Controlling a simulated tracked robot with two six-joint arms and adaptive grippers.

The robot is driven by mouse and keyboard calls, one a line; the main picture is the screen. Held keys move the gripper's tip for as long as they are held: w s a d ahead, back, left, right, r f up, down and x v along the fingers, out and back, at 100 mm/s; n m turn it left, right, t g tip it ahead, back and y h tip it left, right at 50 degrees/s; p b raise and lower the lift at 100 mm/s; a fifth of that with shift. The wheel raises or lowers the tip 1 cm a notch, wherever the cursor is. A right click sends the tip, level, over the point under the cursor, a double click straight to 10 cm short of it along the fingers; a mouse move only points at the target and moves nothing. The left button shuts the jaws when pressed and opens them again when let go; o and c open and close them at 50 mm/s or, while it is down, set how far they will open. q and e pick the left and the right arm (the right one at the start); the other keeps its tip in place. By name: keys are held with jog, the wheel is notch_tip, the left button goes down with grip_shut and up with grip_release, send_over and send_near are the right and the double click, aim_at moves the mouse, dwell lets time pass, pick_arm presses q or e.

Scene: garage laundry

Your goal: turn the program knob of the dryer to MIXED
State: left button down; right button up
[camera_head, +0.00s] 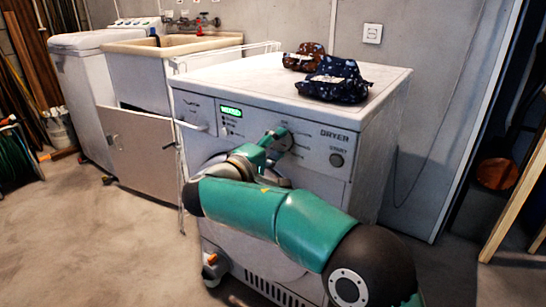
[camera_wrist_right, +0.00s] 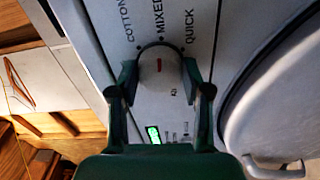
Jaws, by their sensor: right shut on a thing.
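The white dryer (camera_head: 255,85) stands in the middle of the head view. Its program knob (camera_wrist_right: 160,75) shows in the right wrist view between the fingers of my right gripper (camera_wrist_right: 158,82), which is shut on it. The knob's red mark points up at the MIXED label (camera_wrist_right: 158,20), between COTTON and QUICK. In the head view my right gripper (camera_head: 280,142) is at the front panel and hides most of the knob. The green display (camera_head: 231,111) appears to read MIXED. My left gripper is out of view.
Two patterned cloth items, one brown (camera_head: 304,57) and one navy (camera_head: 335,80), lie on the dryer top. The START button (camera_head: 336,160) is right of the knob. A utility sink (camera_head: 150,75) stands behind left. The floor at the left front is clear.

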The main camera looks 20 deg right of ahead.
jog(key=shift+s+d+f+m+b, duration=0.1)
jog(key=shift+d+f+m+b, duration=0.15)
jog(key=shift+m, duration=0.25)
jog(key=shift+r, duration=0.1)
jog(key=o, duration=1.2)
jog(key=shift+c, duration=0.2)
jog(key=shift+a, duration=0.1)
jog(key=shift+s+a, duration=0.3)
jog(key=shift+a, duration=0.2)
jog(key=v, duration=1)
jog(key=shift+s+a, duration=0.25)
